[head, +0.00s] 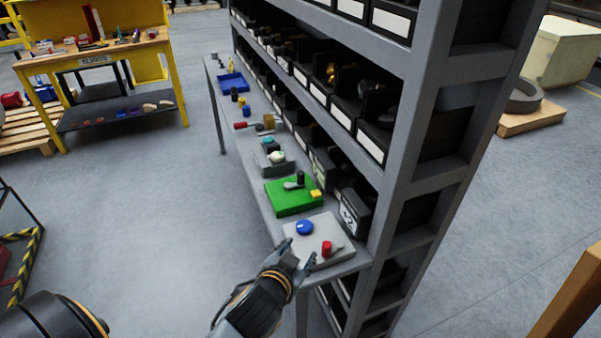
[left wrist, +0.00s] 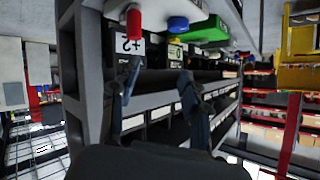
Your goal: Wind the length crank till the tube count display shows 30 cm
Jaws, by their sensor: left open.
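A grey plate (head: 318,240) on the near end of the narrow bench carries a crank with a red handle (head: 327,248) and a blue knob (head: 305,227). A dark display box (head: 352,213) with a light face stands behind it; its reading is unclear. The red handle (left wrist: 133,22) shows upside down in the left wrist view, near a label marked "+2" (left wrist: 130,45). A green plate (head: 292,197) farther along has a dark-knobbed crank (head: 297,181). I cannot tell which crank is the length crank. My left gripper (head: 300,253) is open and empty at the plate's near left edge.
A yellow block (head: 316,194) sits on the green plate. A grey box with round buttons (head: 274,160) and a blue tray (head: 233,84) stand farther along. Shelves of black bins (head: 320,75) rise close behind the bench.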

